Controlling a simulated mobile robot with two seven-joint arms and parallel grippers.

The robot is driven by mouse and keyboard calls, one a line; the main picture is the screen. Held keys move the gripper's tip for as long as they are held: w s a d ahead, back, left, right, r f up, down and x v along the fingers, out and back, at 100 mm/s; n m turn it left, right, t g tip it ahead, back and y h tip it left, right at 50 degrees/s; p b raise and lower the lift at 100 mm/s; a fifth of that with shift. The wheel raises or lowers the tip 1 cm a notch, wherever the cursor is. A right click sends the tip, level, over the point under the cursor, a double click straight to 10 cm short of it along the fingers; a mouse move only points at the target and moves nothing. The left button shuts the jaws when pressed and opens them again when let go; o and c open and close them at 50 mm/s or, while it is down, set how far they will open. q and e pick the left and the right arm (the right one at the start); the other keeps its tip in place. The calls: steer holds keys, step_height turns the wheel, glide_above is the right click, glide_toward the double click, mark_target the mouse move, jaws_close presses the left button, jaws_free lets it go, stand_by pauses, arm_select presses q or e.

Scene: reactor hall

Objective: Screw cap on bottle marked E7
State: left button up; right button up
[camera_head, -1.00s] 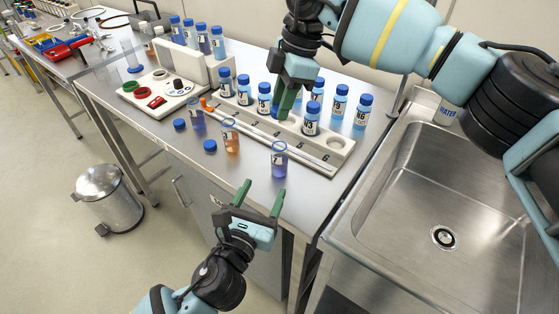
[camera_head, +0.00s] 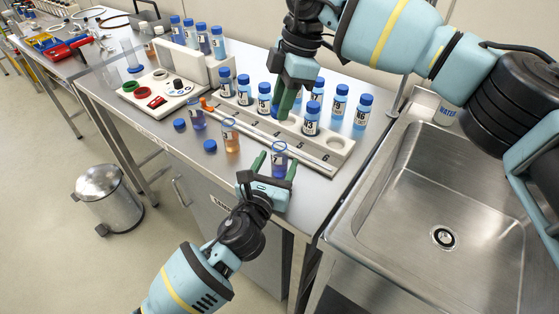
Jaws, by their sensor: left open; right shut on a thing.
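An open bottle (camera_head: 279,153) with a blue neck ring and purplish contents stands upright near the table's front edge. Its label shows a 7; the letter is too small to read. My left gripper (camera_head: 275,166) is open, with its green fingers on either side of this bottle. My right gripper (camera_head: 284,106) is over the white rack (camera_head: 318,149), pointing down and shut on a small blue thing, which looks like a cap and is mostly hidden by the fingers. Two loose blue caps (camera_head: 180,125) (camera_head: 210,146) lie on the table at the left.
Two more open bottles, one purple (camera_head: 198,121) and one orange (camera_head: 231,136), stand left of the 7 bottle. Several blue-capped bottles stand in and behind the rack, including one (camera_head: 311,119) close to my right gripper. A steel sink (camera_head: 470,190) is at the right.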

arm_select(q)
steer(key=shift+x, duration=1.4)
steer(key=shift+c, duration=0.3)
jaws_close()
